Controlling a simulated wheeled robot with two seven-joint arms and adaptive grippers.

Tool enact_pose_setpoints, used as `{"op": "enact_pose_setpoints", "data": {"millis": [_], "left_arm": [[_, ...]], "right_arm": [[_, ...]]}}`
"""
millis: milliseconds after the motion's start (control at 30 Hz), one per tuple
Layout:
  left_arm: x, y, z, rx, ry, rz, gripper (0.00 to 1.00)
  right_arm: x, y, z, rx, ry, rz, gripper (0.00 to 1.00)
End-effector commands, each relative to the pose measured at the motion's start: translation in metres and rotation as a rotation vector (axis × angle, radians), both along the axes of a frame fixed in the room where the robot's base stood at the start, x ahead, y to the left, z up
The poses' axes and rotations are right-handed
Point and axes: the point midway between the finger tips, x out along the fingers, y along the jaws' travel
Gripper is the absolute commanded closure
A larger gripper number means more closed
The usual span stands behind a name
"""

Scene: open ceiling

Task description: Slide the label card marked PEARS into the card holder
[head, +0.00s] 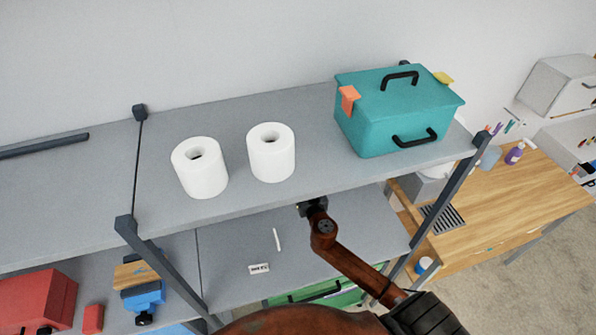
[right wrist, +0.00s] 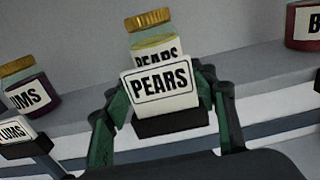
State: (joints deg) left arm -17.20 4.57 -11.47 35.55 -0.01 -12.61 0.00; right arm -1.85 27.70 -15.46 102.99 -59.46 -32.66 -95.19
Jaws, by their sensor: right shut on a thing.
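The white PEARS label card (right wrist: 160,84) stands slightly tilted between the green fingers of my right gripper (right wrist: 165,92), which is shut on it. A dark block (right wrist: 172,123), seemingly the card holder, lies directly below the card's lower edge. I cannot tell whether the card's edge is inside it. A jar with a PEARS label (right wrist: 152,33) stands behind the card, partly covered by it. In the head view my right gripper (head: 312,207) is at the front edge of the upper shelf; its fingers and the card are hidden there. My left gripper is out of view.
A plums jar (right wrist: 28,88) and its card in a holder (right wrist: 18,130) are at the left; a red jar (right wrist: 302,25) is at the right. Two white rolls (head: 200,168) and a teal box (head: 395,115) stand on the upper shelf. A small label (head: 259,268) lies on the lower shelf.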

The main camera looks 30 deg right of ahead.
Motion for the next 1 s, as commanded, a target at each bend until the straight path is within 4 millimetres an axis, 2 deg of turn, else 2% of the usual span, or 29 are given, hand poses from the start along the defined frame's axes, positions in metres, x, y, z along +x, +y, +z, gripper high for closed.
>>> {"op": "enact_pose_setpoints", "data": {"millis": [767, 800, 1000], "left_arm": [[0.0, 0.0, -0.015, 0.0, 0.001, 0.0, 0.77], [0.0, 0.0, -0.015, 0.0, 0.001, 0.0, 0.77], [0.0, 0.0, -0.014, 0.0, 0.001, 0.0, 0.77]], "right_arm": [[0.0, 0.0, -0.019, 0.0, 0.0, 0.0, 0.64], [0.0, 0.0, -0.02, 0.0, 0.0, 0.0, 0.47], [0.0, 0.0, -0.019, 0.0, 0.0, 0.0, 0.33]]}}
